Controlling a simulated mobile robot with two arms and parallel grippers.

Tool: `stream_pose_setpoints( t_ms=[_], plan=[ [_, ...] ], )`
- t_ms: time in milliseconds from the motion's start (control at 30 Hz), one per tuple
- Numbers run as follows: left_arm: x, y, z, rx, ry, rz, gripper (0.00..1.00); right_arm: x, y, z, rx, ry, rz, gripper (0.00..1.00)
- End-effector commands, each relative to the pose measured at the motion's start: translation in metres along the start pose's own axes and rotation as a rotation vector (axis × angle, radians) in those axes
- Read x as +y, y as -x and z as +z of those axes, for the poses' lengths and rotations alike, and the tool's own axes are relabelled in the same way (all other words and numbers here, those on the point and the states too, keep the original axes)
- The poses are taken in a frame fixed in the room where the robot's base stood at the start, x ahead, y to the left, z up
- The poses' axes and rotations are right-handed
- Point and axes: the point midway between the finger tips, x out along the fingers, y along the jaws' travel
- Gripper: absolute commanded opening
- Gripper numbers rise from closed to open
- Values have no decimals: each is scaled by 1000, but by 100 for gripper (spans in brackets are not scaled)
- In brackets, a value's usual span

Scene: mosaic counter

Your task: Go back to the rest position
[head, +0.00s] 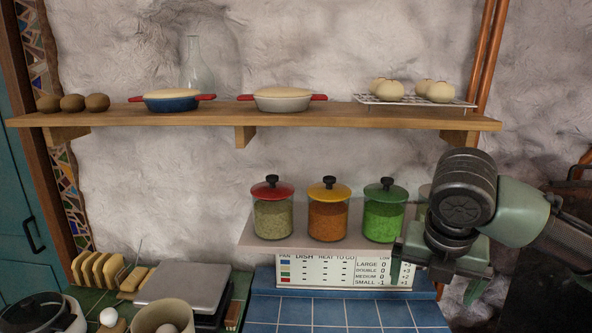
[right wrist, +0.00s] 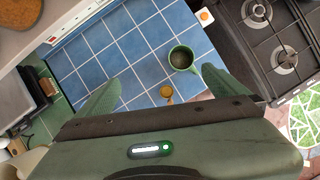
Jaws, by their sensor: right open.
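My right gripper (head: 433,285) hangs at the right of the head view, in front of the right end of the low shelf and the white menu board (head: 340,271). Its two green fingers are spread, and nothing is between them that I can see. In the right wrist view the open gripper (right wrist: 163,72) looks down on the blue-tiled counter (right wrist: 100,50). A green mug (right wrist: 181,57) with dark contents stands on the tiles, apart from the fingers. A small brownish item (right wrist: 167,92) lies near it. My left gripper is not in view.
Jars with red (head: 272,190), yellow (head: 328,190) and green (head: 385,191) lids stand on the low shelf. Above, a wooden shelf (head: 345,115) holds dishes and buns. A scale (head: 185,286) stands at left. A stove (right wrist: 275,45) borders the tiles in the right wrist view.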

Motion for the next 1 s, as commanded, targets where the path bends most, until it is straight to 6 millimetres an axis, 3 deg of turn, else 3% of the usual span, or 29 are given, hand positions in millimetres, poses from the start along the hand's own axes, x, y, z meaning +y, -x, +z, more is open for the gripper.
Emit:
stream_pose_setpoints(
  t_ms=[67,367,567,800,1000],
  plan=[
    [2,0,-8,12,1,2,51,6,-7,-5,4,-14,11,100],
    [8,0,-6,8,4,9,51,30,-37,-32,28,-101,64,100],
    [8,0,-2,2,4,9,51,55,-66,-66,72,-223,132,100],
    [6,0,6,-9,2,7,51,90,-111,-138,211,-554,252,100],
    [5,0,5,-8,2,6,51,97,-142,-198,370,-1006,301,100]
  ],
)
